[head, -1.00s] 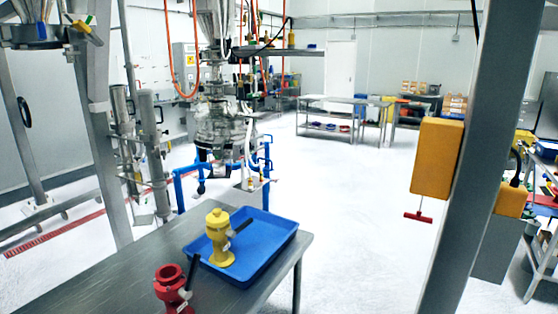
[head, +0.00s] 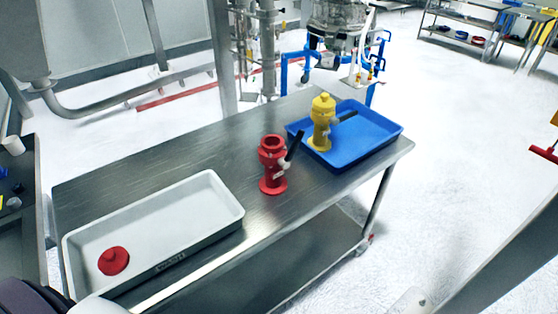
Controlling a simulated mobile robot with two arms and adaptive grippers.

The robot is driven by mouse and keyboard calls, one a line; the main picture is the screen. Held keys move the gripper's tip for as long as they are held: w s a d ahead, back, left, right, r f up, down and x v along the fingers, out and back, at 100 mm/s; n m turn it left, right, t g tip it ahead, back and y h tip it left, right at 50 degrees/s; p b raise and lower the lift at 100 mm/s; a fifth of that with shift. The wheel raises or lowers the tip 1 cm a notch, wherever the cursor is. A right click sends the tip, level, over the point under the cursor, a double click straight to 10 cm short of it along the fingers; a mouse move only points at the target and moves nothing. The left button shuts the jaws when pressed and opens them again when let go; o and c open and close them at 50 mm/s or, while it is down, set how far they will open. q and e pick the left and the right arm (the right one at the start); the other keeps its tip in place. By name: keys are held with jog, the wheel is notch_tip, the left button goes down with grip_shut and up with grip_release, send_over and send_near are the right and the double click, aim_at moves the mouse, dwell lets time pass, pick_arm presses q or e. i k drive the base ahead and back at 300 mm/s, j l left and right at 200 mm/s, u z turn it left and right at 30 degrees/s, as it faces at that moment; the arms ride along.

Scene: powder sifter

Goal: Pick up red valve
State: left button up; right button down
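The red valve (head: 272,172) stands upright on the steel table (head: 170,165), near its middle. It has a round open top, a flanged base and a black lever pointing up to the right. The valve stands apart from the blue tray, to its left. No gripper can be made out in the head view; only dark and pale rounded shapes, possibly parts of my arm, show at the bottom left edge.
A blue tray (head: 385,142) at the table's right end holds a yellow valve (head: 321,125). A white tray (head: 220,200) at the left holds a round red cap (head: 113,261). Bare tabletop lies around the red valve. A grey post crosses the bottom right.

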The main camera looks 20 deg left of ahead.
aim_at(273, 183)
jog(key=i+l+u, duration=0.15)
jog(key=u, duration=0.15)
jog(key=l+u, duration=0.25)
jog(key=i+l+u, duration=0.1)
jog(key=l+u, duration=0.2)
jog(key=l, duration=0.15)
